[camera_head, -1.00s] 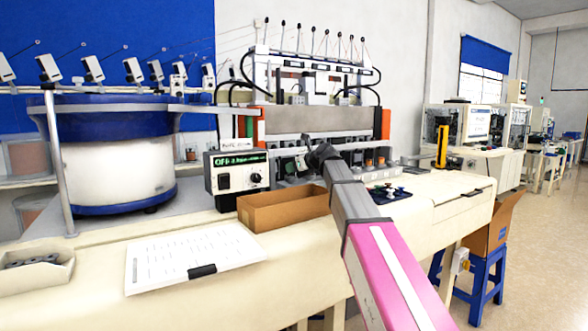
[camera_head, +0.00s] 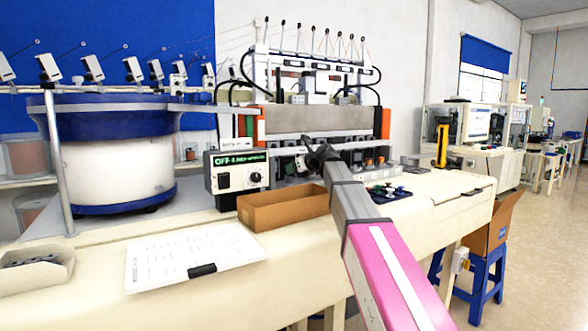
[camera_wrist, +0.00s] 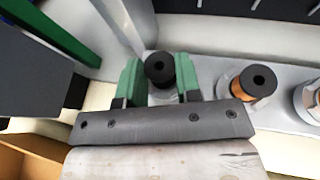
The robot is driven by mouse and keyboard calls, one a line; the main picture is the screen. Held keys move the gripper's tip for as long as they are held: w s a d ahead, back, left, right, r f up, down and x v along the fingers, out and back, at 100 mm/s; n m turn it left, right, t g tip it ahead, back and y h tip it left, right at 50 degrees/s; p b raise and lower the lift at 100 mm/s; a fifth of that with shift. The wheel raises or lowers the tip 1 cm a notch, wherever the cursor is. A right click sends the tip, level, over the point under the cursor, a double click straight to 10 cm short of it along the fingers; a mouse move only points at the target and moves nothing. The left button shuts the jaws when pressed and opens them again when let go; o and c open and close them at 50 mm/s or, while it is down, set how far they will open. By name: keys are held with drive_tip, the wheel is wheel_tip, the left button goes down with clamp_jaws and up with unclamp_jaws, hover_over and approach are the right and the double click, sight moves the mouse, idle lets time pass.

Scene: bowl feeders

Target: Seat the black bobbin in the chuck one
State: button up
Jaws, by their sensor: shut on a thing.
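In the wrist view the black bobbin (camera_wrist: 160,65) sits between the two green fingers of my gripper (camera_wrist: 158,82), which is shut on it. Its round top with a centre hole faces the camera. It is at the grey chuck rail (camera_wrist: 208,72), left of a copper-wound bobbin (camera_wrist: 262,82). The chuck under the black bobbin is mostly hidden, so I cannot tell whether the bobbin is fully seated. In the head view my gripper (camera_head: 312,156) is at the front of the winding machine (camera_head: 325,120), and the black bobbin cannot be made out there.
Another bobbin (camera_wrist: 309,98) stands at the right edge of the wrist view. In the head view a control box (camera_head: 237,172) and an open cardboard box (camera_head: 284,209) are left of my arm. A dark tray (camera_head: 388,192) with small parts lies to its right.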

drive_tip(key=shift+f, duration=0.25)
drive_tip(key=o, duration=0.6)
drive_tip(key=shift+v, duration=5.5)
drive_tip(key=shift+d, duration=0.1)
